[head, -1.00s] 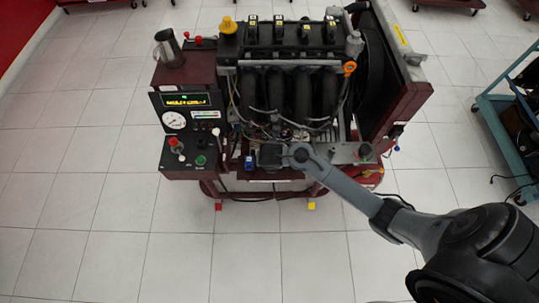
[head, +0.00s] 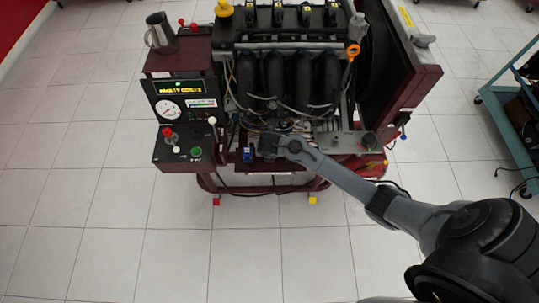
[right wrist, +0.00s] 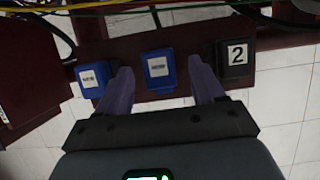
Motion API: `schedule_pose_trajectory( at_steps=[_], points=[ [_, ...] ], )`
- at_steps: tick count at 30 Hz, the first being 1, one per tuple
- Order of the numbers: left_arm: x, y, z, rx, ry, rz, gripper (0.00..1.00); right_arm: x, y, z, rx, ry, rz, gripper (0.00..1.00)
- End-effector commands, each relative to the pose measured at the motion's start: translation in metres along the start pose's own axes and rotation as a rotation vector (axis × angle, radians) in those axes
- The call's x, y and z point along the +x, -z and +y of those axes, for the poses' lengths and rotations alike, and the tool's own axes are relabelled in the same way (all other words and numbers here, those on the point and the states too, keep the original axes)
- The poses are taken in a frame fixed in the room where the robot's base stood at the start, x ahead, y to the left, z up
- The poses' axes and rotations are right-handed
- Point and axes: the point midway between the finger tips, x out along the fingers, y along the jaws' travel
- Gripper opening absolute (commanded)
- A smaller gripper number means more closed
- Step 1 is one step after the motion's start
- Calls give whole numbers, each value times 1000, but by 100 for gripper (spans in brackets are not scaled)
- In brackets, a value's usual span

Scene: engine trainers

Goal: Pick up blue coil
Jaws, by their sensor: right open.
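Two blue coils with white labels show in the right wrist view: one at the left (right wrist: 92,78) and one in the middle (right wrist: 158,68). They sit on a dark red ledge at the front of the engine trainer. My right gripper (right wrist: 160,80) is open, with the middle coil in line with the gap between its fingers. I cannot tell how deep the coil is between them. In the head view one blue coil (head: 248,155) shows just left of my right gripper (head: 268,147); the gripper hides the other. My left gripper is out of view.
A black block marked 2 (right wrist: 235,55) sits right of the middle coil, close to the right finger. Yellow and green wires (right wrist: 100,6) run above the ledge. A control panel (head: 185,145) stands at the left. The floor in front is clear.

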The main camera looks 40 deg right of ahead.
Motion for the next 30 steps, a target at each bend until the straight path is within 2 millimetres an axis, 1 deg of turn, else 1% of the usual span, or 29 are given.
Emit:
schedule_pose_trajectory(
  at_steps=[1,3,10,11,15,23,24,30],
  points=[
    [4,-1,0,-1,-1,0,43,5,0,0,1,0,-1,68],
    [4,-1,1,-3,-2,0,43,7,-1,0,2,-1,-2,68],
    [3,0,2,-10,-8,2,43,7,-1,0,1,-1,-1,68],
    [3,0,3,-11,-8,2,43,7,-1,0,1,-1,-1,65],
    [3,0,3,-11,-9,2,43,7,-1,0,1,-1,-1,44],
    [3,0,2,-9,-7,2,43,7,0,0,0,-1,-1,4],
    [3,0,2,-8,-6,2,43,7,-1,0,1,-1,-2,2],
    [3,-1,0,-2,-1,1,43,6,-1,0,1,-1,-1,2]
  ],
)
